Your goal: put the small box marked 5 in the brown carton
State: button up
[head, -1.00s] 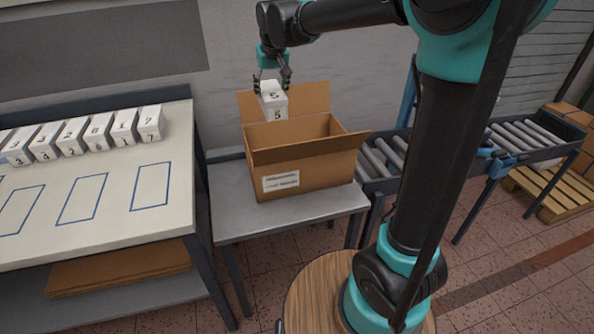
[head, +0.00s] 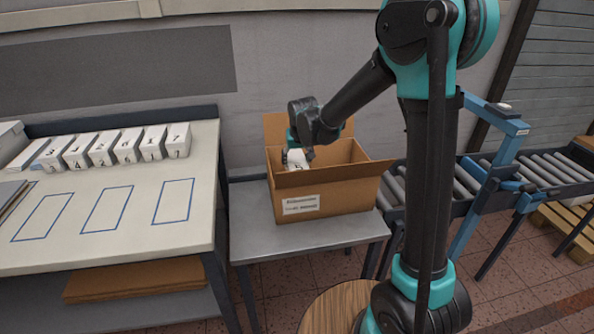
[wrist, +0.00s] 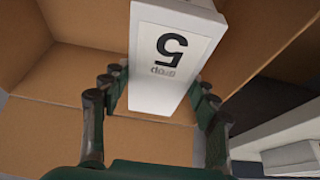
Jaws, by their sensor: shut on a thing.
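The small white box marked 5 (wrist: 165,65) is between the fingers of my gripper (wrist: 158,95) in the wrist view. My gripper is shut on it. In the head view the box (head: 296,158) is partly hidden by my gripper (head: 300,148) and sits low in the mouth of the open brown carton (head: 325,200). The carton stands on a grey table, its flaps open and a white label on its front. I cannot tell whether the box touches the carton's floor.
A row of several other numbered white boxes (head: 128,147) stands on the bench (head: 140,220) at left, behind blue outlined rectangles. A roller conveyor (head: 545,170) lies to the right of the carton. The grey table (head: 255,225) is clear left of the carton.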

jog(key=shift+f, duration=2.1)
jog(key=shift+f, duration=0.35)
jog(key=shift+f, duration=0.3)
jog(key=o, duration=1.3)
jog(key=shift+r, duration=0.15)
jog(key=shift+r, duration=0.35)
jog(key=v, duration=1.2)
jog(key=shift+r, duration=0.15)
